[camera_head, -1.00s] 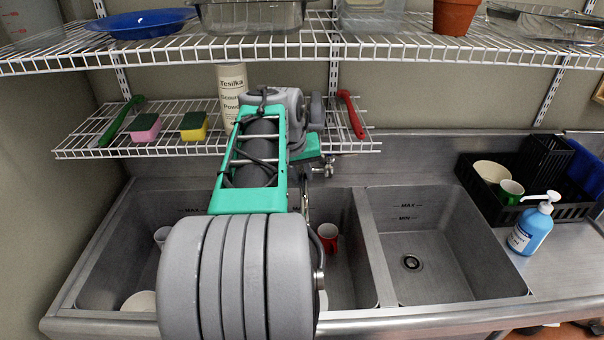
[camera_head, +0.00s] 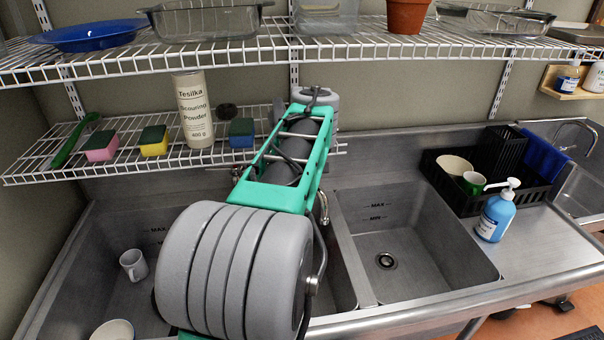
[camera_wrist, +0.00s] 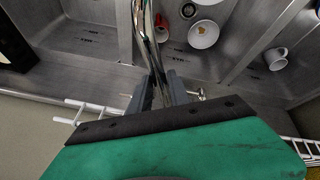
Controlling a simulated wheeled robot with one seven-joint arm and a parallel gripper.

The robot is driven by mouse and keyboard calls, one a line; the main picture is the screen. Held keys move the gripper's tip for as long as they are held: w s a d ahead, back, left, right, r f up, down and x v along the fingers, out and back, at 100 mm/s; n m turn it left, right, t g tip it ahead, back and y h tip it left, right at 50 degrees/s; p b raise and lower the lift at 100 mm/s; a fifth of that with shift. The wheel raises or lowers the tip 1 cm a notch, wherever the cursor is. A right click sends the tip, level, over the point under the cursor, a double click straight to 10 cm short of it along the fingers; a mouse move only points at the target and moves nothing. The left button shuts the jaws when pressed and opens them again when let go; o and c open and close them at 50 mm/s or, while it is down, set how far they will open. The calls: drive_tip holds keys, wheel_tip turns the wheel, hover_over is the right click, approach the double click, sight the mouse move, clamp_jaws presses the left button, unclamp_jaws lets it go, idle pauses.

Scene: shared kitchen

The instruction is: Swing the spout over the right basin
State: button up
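The chrome spout (camera_head: 324,208) shows as a curved end just right of my arm, near the divider between the middle and right basins. In the wrist view the spout (camera_wrist: 148,38) runs down between the fingers of my gripper (camera_wrist: 162,92). Whether the fingers press on it or stand loosely around it I cannot tell. In the head view my arm hides the gripper and most of the faucet. The right basin (camera_head: 425,255) is empty, with a drain in its floor. The basin also shows at the left of the wrist view (camera_wrist: 85,25).
A white mug (camera_head: 133,265) and a bowl (camera_head: 113,330) lie in the left basin. A blue soap bottle (camera_head: 495,215) and black dish rack (camera_head: 465,205) stand right of the basins. A wire shelf (camera_head: 230,160) hangs close behind my arm.

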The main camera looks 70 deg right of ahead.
drive_tip(key=o, duration=0.3)
drive_tip(key=shift+o, duration=0.2)
drive_tip(key=p+v, duration=0.3)
drive_tip(key=v, duration=0.4)
drive_tip(key=shift+r+p, duration=0.3)
drive_tip(key=shift+p, duration=0.1)
